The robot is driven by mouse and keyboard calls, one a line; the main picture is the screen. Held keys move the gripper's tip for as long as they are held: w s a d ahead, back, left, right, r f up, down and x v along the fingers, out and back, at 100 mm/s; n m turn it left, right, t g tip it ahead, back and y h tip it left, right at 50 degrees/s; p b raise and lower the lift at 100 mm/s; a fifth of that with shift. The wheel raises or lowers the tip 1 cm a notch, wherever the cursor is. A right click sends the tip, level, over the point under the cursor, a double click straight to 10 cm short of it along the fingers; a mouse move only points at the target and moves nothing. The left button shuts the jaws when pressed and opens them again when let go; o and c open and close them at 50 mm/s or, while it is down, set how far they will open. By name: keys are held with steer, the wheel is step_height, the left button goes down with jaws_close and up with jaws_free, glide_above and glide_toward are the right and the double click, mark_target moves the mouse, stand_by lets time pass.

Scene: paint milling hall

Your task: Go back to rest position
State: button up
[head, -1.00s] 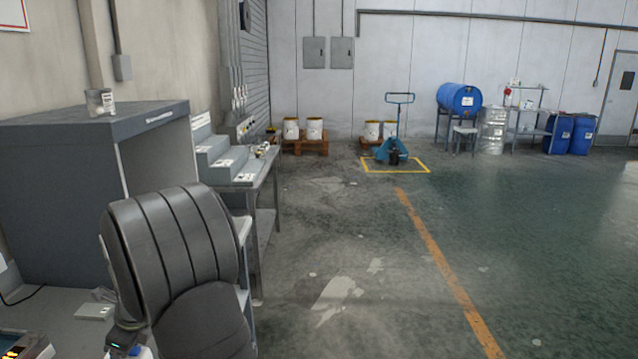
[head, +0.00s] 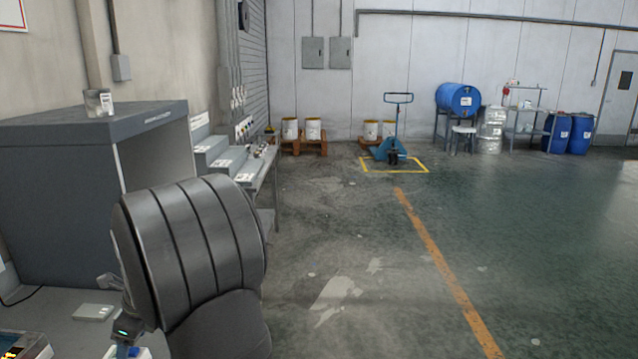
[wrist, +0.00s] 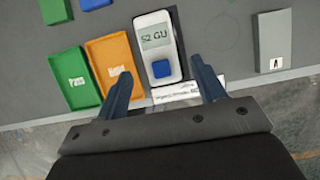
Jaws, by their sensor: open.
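My gripper (wrist: 164,86) shows in the wrist view with its two blue-grey fingers spread apart and nothing between them. It is above the front edge of a grey bench top (wrist: 225,60). A white meter (wrist: 158,50) with a display and a blue button lies just beyond and between the fingertips.
A green tray (wrist: 75,78) and an orange tray (wrist: 108,65) lie left of the meter. A grey box (wrist: 272,40) lies at the right. In the head view a grey cabinet (head: 50,200) stands behind my arm. The floor (head: 350,250) to the right is clear.

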steer(key=x, duration=0.8)
step_height(320, 180, up, 4)
steer(key=shift+r, duration=0.1)
steer(key=w+d+r, duration=0.3)
steer(key=d+r, duration=0.4)
steer(key=d, duration=0.4)
steer(key=a, duration=1.6)
steer(key=s+a+f, duration=0.1)
steer(key=a+f, duration=0.1)
steer(key=a, duration=0.1)
steer(key=s+a+f, duration=0.1)
steer(key=a+f, duration=0.1)
steer(key=s+a+f, duration=0.1)
steer(key=a+f, duration=0.1)
steer(key=a, duration=0.1)
steer(key=shift+s+a+f, duration=0.25)
steer(key=shift+a+f, duration=0.05)
steer(key=shift+a, duration=0.1)
steer(key=x, duration=0.3)
steer(key=shift+s+d, duration=0.1)
steer(key=shift+s, duration=0.1)
steer(key=shift+f, duration=0.55)
